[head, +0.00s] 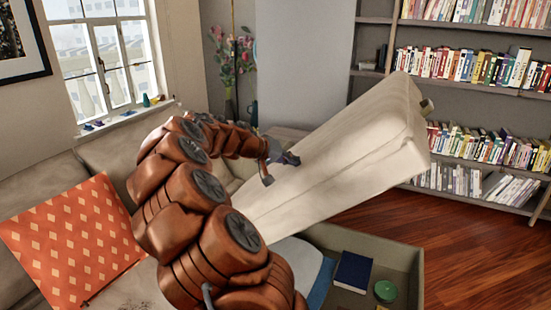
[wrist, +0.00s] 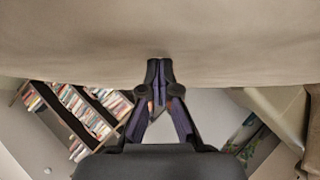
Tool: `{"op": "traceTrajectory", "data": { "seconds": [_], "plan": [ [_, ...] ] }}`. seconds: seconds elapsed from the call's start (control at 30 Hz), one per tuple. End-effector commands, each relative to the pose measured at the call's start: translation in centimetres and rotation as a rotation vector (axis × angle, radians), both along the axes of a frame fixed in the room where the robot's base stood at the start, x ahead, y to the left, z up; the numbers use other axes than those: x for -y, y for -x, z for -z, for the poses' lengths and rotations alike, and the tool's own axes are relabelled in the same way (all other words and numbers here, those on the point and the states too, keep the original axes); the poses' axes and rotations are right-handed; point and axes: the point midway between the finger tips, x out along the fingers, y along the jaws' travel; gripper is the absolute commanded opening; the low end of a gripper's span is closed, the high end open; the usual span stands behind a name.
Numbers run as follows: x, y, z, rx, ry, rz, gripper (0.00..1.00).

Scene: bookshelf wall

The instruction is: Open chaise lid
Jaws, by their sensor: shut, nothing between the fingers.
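The chaise lid (head: 340,155) is a long beige cushion, tilted up with its right end high, above an open storage box (head: 405,275). Inside the box lie a dark blue book (head: 353,271), a green round object (head: 386,291) and a pale blue item at the left. My gripper (head: 282,168) is at the left side of the lid, near its lower half. In the wrist view, my gripper (wrist: 160,72) is shut with its fingertips together against or very near the beige lid surface (wrist: 160,35). Whether they touch it, I cannot tell.
An orange patterned pillow (head: 68,245) lies on the beige sofa (head: 120,150) at left. A tall bookshelf (head: 465,95) stands behind the lid at right. Wooden floor (head: 460,240) is clear at right. Flowers (head: 232,55) stand at the back.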

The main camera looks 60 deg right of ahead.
Motion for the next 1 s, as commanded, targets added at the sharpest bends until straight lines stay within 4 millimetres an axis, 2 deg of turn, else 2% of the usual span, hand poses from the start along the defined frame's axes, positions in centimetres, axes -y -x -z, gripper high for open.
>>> {"op": "traceTrajectory", "data": {
  "seconds": [0.03,0.2,0.6,0.77,0.97,1.0],
  "plan": [
    [0.0,0.7,0.7,0.006,-0.002,0.007,0.0],
    [0.1,1.7,1.0,0.017,-0.003,0.014,0.0],
    [0.1,1.6,0.9,0.018,-0.003,0.012,0.0],
    [0.1,0.7,0.0,0.021,-0.001,0.004,0.0],
    [-0.3,-1.4,-2.3,0.02,-0.001,-0.006,0.0],
    [-1.1,-1.9,-2.4,0.021,0.002,-0.009,0.0]
  ]
}}
